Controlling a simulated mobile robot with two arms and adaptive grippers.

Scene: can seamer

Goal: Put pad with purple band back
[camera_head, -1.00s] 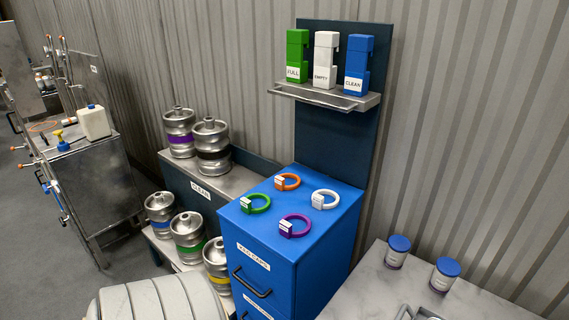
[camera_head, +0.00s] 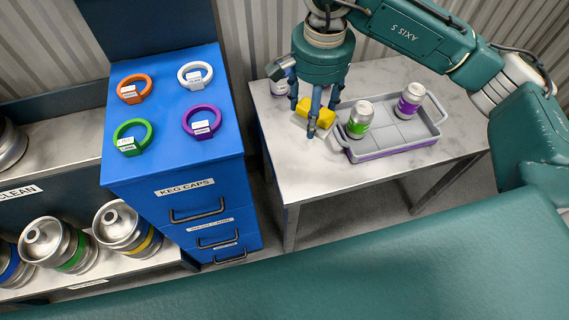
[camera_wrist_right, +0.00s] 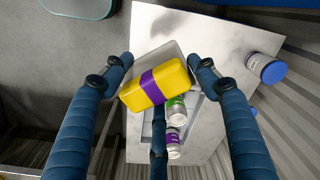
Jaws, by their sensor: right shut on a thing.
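The yellow pad with a purple band (camera_wrist_right: 155,84) is between the fingers of my right gripper in the right wrist view. In the head view the yellow pad (camera_head: 320,115) shows low between the fingers of my right gripper (camera_head: 316,112), above the left part of the marble-topped table (camera_head: 310,172). The gripper is shut on the pad. A pale, flat, square-cornered thing (camera_wrist_right: 177,50) shows behind the pad; whether they touch is unclear. My left gripper is not in view.
A grey tray (camera_head: 395,147) just right of the gripper holds a green-banded can (camera_head: 360,120) and a purple-banded can (camera_head: 410,101). A blue-lidded jar (camera_wrist_right: 268,69) stands nearby. The blue cabinet (camera_head: 165,105) at left bears several coloured rings. The table's front left is clear.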

